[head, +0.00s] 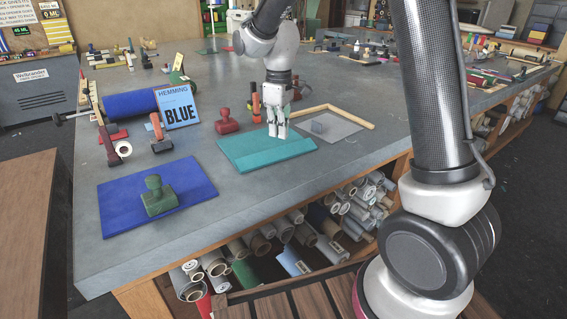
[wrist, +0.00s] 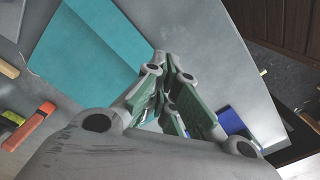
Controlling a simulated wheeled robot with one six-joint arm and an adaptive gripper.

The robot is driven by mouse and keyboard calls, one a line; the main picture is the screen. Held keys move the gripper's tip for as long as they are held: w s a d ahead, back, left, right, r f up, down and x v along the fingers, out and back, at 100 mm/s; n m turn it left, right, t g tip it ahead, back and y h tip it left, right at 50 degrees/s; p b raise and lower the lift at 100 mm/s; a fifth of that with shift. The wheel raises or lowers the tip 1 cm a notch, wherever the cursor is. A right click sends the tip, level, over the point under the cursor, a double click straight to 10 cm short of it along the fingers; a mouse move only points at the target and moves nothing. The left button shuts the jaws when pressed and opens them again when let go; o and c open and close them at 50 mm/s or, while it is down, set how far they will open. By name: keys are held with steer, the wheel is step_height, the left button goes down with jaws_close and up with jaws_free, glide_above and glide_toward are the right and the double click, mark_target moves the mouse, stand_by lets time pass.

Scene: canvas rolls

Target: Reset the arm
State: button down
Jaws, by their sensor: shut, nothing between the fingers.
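My gripper (head: 278,132) points straight down over the grey table (head: 310,88), just above or at the back edge of a teal folded cloth (head: 262,153). Its fingers are together with nothing between them. I cannot tell whether the fingertips touch the cloth. In the wrist view my gripper (wrist: 165,85) shows its green-padded fingers, and the teal cloth (wrist: 85,50) lies beyond them at the upper left.
A blue cloth (head: 115,207) bears a green stamp (head: 158,196) at the left. A red stamp (head: 227,122), a blue sign (head: 178,107), a blue roll (head: 130,103) and an L-shaped wooden piece (head: 345,113) stand nearby. Canvas rolls (head: 285,230) fill the shelf below.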

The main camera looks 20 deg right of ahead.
steer(key=shift+s+a, duration=0.1)
steer(key=s+d+r+m+t, duration=0.1)
steer(key=s+d+r+m, duration=0.2)
steer(key=s, duration=0.6)
steer(key=s+d+r+m+t, duration=0.2)
steer(key=s+d+r, duration=0.3)
steer(key=s+d, duration=0.3)
steer(key=s+d+r+m+t, duration=0.1)
steer(key=s+d+r+m, duration=0.3)
steer(key=s, duration=0.6)
steer(key=shift+s+d+r+m, duration=0.15)
steer(key=shift+s+d+m, duration=0.2)
steer(key=shift+d, duration=0.75)
steer(key=shift+s+a, duration=0.2)
steer(key=shift+w+d, duration=0.1)
steer(key=shift+w, duration=0.05)
